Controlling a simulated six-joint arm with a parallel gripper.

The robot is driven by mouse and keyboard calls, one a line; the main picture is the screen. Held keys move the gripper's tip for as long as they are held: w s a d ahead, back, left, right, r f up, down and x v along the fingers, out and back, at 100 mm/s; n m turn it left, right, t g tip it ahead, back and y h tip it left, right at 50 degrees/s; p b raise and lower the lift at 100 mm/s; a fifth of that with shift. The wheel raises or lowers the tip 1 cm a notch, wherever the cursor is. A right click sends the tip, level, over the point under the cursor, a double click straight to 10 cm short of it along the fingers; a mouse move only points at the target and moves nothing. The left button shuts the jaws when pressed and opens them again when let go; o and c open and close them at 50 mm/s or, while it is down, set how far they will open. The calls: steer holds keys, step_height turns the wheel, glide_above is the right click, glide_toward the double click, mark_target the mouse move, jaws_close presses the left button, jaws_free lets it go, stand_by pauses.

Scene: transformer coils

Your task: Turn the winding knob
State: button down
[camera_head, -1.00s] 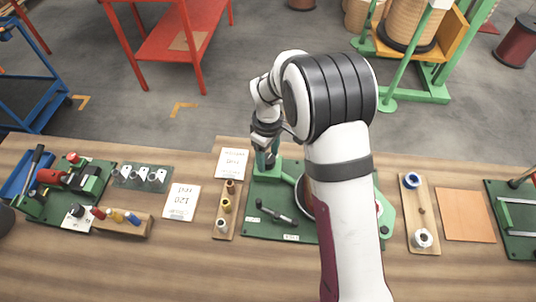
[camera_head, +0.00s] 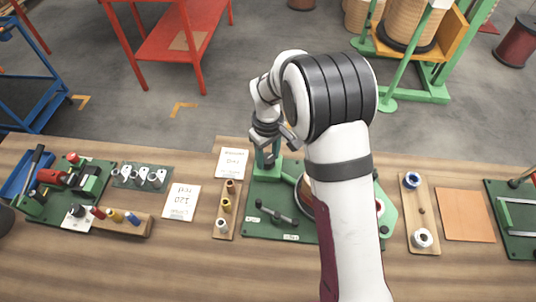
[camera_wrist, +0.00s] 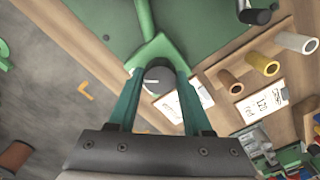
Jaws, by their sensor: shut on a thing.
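The winding knob (camera_wrist: 158,78) is a round dark grey cap with a pale line across its top. It sits on a green arm of the winding machine (camera_wrist: 190,28) in the wrist view. My gripper (camera_wrist: 159,80) is shut on the knob, with one teal finger on each side of it. In the head view my gripper (camera_head: 267,160) points down at the far left corner of the machine's green base plate (camera_head: 262,228). The knob itself is hidden there by my fingers, and my arm covers much of the machine.
A wooden strip with several small spools (camera_head: 226,205) and white cards (camera_head: 232,163) stand just left of the machine. A wooden board with blue and white rings (camera_head: 421,205) is on the right.

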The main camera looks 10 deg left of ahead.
mark_target(268, 158)
steer(key=m, duration=0.4)
steer(key=shift+m, duration=2.2)
steer(key=shift+c, duration=1.6)
jaws_free()
step_height(268, 158, up, 16)
